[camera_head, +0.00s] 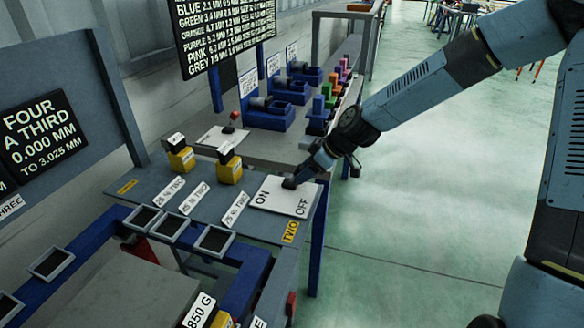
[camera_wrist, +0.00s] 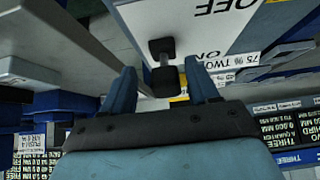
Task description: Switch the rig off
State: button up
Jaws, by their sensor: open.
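The switch panel (camera_head: 278,204) is a white plate marked ON and OFF, at the right end of the grey bench. The same plate fills the top of the wrist view (camera_wrist: 185,20). A black lever (camera_wrist: 167,78) with a dark knob stands out from it; I cannot tell for sure which way it leans. My gripper (camera_head: 304,174) is at the plate's far edge, close to the lever. In the wrist view my gripper (camera_wrist: 161,68) is open, with the lever knob between its two blue fingers and a gap on each side. Contact is not visible.
A small red-knobbed joystick (camera_head: 230,124) and blue fixtures (camera_head: 270,112) are behind. Dark trays (camera_head: 214,240) line the front. The green floor (camera_head: 430,200) to the right is clear.

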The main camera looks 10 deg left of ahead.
jog(key=v, duration=1.3)
jog(key=shift+d+r, duration=0.25)
dwell(0.4)
